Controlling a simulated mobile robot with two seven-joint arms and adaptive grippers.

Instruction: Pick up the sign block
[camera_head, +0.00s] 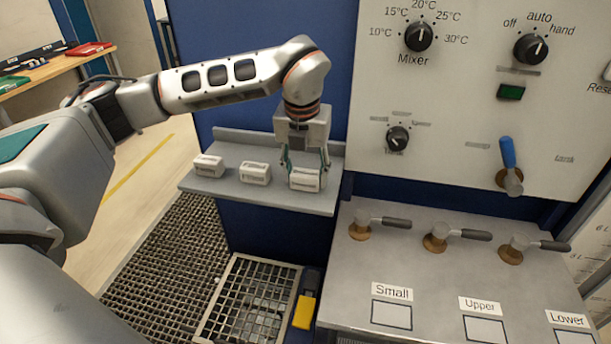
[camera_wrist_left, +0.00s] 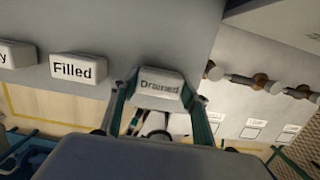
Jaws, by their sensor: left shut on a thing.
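Three white sign blocks sit in a row on a grey shelf (camera_head: 215,187) in the head view. My left gripper (camera_head: 305,172) is over the rightmost block (camera_head: 304,181), with a finger on each side, shut on it. In the left wrist view this block reads "Drained" (camera_wrist_left: 160,86) and lies between the fingers of the left gripper (camera_wrist_left: 160,100). The middle block (camera_head: 255,173) reads "Filled" (camera_wrist_left: 78,69) in the wrist view. The left block (camera_head: 208,166) is partly cut off there, with only a "y" showing (camera_wrist_left: 14,55). I cannot tell whether the held block touches the shelf.
A control panel (camera_head: 465,100) with knobs and a blue lever (camera_head: 508,155) stands to the right. Below it, a metal bench (camera_head: 430,275) carries three valve handles and labelled squares "Small", "Upper" and "Lower". A floor grating (camera_head: 165,250) and a yellow object (camera_head: 304,312) are below the shelf.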

